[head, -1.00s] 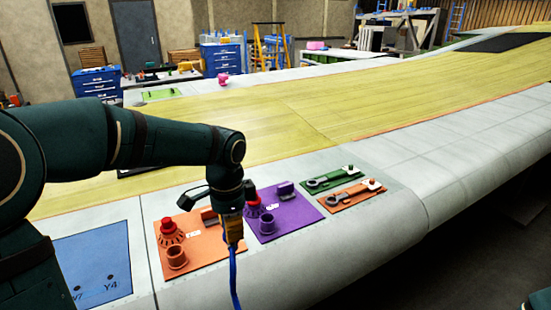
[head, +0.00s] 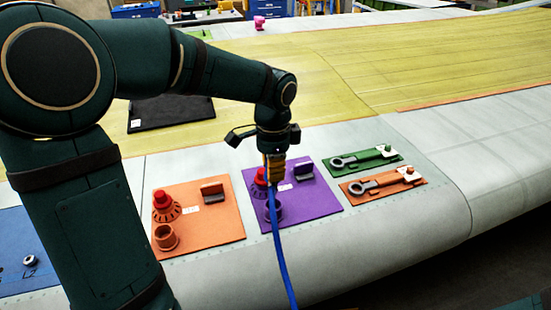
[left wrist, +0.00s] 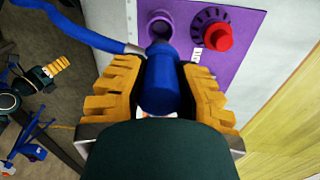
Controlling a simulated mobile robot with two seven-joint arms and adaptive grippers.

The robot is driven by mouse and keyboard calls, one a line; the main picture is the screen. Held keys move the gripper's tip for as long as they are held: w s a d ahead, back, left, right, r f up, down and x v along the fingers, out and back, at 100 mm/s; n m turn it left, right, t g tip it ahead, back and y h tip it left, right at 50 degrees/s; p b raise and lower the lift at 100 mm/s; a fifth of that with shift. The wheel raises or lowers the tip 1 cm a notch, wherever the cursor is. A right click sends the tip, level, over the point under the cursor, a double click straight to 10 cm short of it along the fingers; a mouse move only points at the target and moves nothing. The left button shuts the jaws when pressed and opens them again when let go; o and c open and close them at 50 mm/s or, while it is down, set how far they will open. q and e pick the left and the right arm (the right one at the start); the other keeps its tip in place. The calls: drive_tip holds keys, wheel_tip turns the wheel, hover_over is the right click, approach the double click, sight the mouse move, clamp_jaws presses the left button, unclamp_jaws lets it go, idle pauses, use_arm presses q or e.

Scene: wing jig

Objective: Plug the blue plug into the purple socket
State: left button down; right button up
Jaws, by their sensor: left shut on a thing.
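My left gripper (head: 274,168) is over the purple panel (head: 322,205), its yellow ribbed fingers pointing down. In the left wrist view, the fingers (left wrist: 160,85) are shut on the blue plug (left wrist: 163,92), whose blue cable leads away left. The purple socket (head: 273,212), a round collar on the panel's near-left part, is partly hidden behind the cable in the head view. In the left wrist view, the socket (left wrist: 158,26) is just beyond the plug's front end; I cannot tell the gap. What seems to be my right gripper (left wrist: 57,67) is small at the left there.
A red knob (head: 261,178) on a dial stands just behind the socket, and a grey-purple block (head: 303,171) is to its right. The orange panel (head: 215,228) with a similar knob and socket lies left. Green (head: 350,163) and orange (head: 372,189) tool plates lie right.

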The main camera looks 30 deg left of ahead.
sight(274, 187)
use_arm(q)
drive_tip(key=shift+w+f+b, duration=0.1)
drive_tip(key=shift+f+b, duration=1.45)
drive_tip(key=shift+f, duration=1.2)
drive_tip(key=shift+f, duration=0.15)
drive_tip(key=shift+f, duration=0.2)
drive_tip(key=shift+f+b, duration=0.35)
drive_tip(key=shift+b, duration=0.05)
drive_tip(key=shift+f+b, duration=0.8)
drive_tip(key=shift+f, duration=0.4)
drive_tip(key=c, duration=0.7)
unclamp_jaws()
drive_tip(key=shift+c, duration=0.2)
drive_tip(key=shift+r, duration=0.1)
